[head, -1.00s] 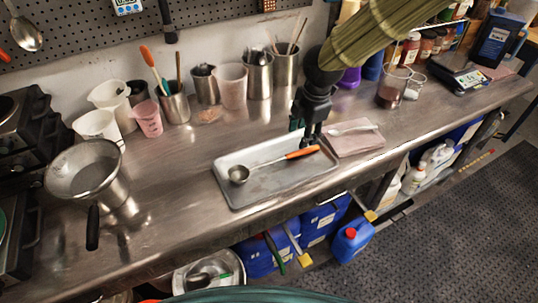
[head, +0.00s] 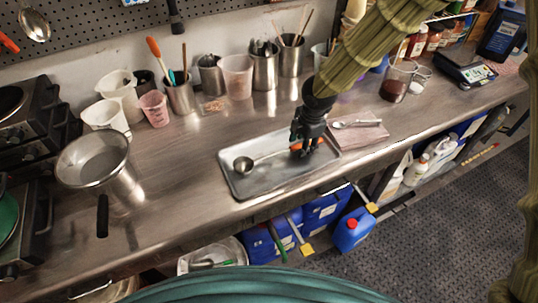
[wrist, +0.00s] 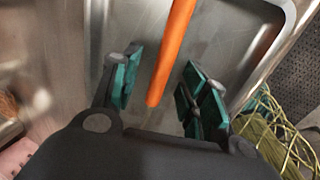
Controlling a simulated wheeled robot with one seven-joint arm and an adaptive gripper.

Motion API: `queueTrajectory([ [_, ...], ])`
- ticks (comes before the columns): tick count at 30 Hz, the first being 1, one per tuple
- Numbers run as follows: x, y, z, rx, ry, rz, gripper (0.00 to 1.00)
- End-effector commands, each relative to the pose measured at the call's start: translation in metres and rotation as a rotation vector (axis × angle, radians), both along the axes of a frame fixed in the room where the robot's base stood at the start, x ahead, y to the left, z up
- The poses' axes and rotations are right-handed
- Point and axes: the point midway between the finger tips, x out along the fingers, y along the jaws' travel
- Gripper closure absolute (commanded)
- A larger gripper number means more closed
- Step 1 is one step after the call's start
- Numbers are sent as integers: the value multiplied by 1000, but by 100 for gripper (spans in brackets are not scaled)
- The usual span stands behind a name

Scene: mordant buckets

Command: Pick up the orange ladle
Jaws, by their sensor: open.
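The orange ladle lies in a shallow metal tray (head: 240,193) on the steel counter. In the head view its metal bowl (head: 243,164) is at the tray's left end, and its orange handle (head: 297,147) is mostly hidden by my gripper (head: 305,149). In the wrist view the handle (wrist: 172,50) runs down between the two green-padded fingers of my gripper (wrist: 165,92). The fingers are open, one on each side of the handle's end, with a gap on both sides. The ladle's bowl is out of the wrist view.
A folded pinkish cloth (head: 362,137) with a light spoon lies right of the tray. Beakers and metal cups with utensils (head: 180,95) line the back. A sieve (head: 93,158) sits at left. The counter left of the tray is clear.

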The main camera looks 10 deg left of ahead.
Motion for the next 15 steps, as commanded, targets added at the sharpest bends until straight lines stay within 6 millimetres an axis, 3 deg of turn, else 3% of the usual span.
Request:
queueTrajectory([
  [10, 1, 0, -6, 1, -1, -1, 56],
  [11, 1, 0, -6, 1, -1, -1, 58],
  [15, 1, 0, -7, 1, -1, -1, 83],
])
